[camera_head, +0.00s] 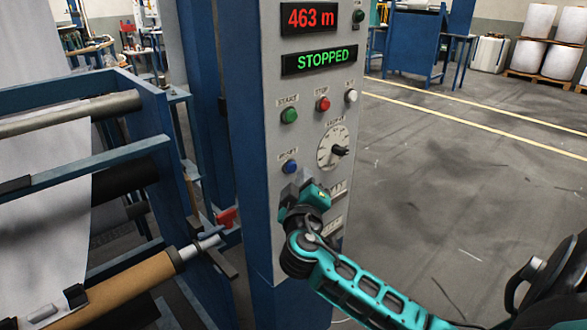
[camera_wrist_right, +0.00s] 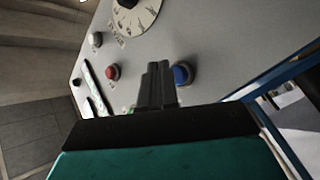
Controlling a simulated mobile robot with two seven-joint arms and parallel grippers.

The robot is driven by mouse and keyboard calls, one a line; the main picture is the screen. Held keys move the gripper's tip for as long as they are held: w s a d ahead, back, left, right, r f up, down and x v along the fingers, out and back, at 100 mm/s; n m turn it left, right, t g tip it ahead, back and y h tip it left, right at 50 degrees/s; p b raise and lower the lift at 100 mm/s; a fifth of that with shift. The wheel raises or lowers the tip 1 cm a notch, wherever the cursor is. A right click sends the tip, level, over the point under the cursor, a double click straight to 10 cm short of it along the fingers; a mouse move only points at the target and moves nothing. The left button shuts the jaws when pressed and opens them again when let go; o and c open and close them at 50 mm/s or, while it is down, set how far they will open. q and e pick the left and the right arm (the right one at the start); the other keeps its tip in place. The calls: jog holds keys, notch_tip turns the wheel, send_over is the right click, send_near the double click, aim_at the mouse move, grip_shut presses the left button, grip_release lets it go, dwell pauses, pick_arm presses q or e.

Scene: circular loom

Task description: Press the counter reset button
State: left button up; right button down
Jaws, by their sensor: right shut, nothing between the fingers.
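The control panel (camera_head: 264,130) has a red display (camera_head: 309,17) reading 463 m and a green display (camera_head: 319,60) reading STOPPED. Below are a green START button (camera_head: 289,115), a red STOP button (camera_head: 322,103), a small white button (camera_head: 351,96) and a blue button (camera_head: 290,167). The small labels do not show clearly which one is the counter reset. My right gripper (camera_head: 303,183) is just below the blue button. In the right wrist view its fingers (camera_wrist_right: 157,72) are shut and empty, left of the blue button (camera_wrist_right: 182,73); contact cannot be told. My left gripper is out of view.
A dial (camera_head: 333,147) sits right of the blue button. The floor to the right is open, with yellow lines and white rolls (camera_head: 537,22) far back.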

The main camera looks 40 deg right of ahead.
jog(key=shift+w, duration=0.15)
jog(key=shift+w, duration=0.3)
jog(key=shift+w+a+b, duration=0.1)
jog(key=shift+w+b, duration=0.35)
dwell(0.6)
jog(key=shift+s, duration=0.9)
jog(key=shift+s+d, duration=0.15)
jog(key=shift+s, duration=1.1)
jog(key=shift+s+d, duration=0.15)
jog(key=shift+s, duration=1.1)
